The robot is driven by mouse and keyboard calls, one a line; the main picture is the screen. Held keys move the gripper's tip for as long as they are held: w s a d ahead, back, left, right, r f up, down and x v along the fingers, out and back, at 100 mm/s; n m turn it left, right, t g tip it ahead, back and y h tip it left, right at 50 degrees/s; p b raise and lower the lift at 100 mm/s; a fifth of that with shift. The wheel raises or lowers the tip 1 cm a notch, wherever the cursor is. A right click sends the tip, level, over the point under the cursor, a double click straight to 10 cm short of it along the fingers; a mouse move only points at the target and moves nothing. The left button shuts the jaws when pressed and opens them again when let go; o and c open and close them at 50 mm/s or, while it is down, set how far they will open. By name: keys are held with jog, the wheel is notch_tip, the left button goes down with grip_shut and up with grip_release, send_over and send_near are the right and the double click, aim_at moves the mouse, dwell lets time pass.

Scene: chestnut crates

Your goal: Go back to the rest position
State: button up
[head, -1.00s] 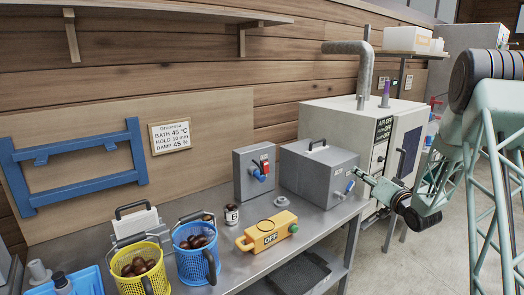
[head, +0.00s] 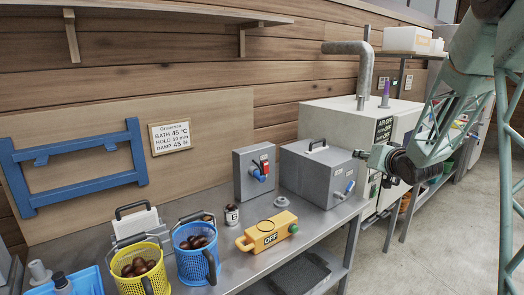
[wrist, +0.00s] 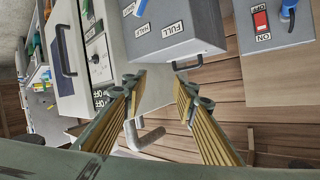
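My gripper (head: 364,155) is at the end of my green arm on the right of the head view. It hangs in the air beside the right end of the grey steel box with a handle and a blue lever (head: 318,172). In the wrist view my gripper's two ribbed fingers (wrist: 158,82) stand apart with nothing between them. That box, labelled FULL and HALF (wrist: 178,30), appears beyond the fingertips there. I cannot tell the exact gap between them.
On the bench stand a yellow basket (head: 120,258) and a blue basket (head: 182,262), both with chestnuts, a yellow OFF device (head: 262,236), a small jar (head: 232,220) and a grey switch box (head: 245,185). A white cabinet (head: 335,117) stands behind. Floor on the right is clear.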

jog(key=s+a+r+g+h, duration=0.1)
jog(key=s+a+r+g, duration=0.3)
jog(key=s, duration=0.9)
jog(key=s+a+r+g+h, duration=0.1)
jog(key=s+a+r+h, duration=0.3)
jog(key=s, duration=0.8)
jog(key=s+a+n+g+y, duration=0.1)
jog(key=s+a, duration=0.2)
jog(key=s, duration=1.1)
jog(key=s+a+f+n+g+y, duration=0.1)
jog(key=s+a, duration=0.3)
jog(key=s, duration=1.1)
jog(key=s+a+f+n+g+y, duration=0.1)
jog(key=s+a+g+y, duration=0.1)
jog(key=s, duration=1.2)
jog(key=shift+s+a+g, duration=0.2)
jog(key=shift+a+g, duration=0.5)
jog(key=shift+a, duration=0.05)
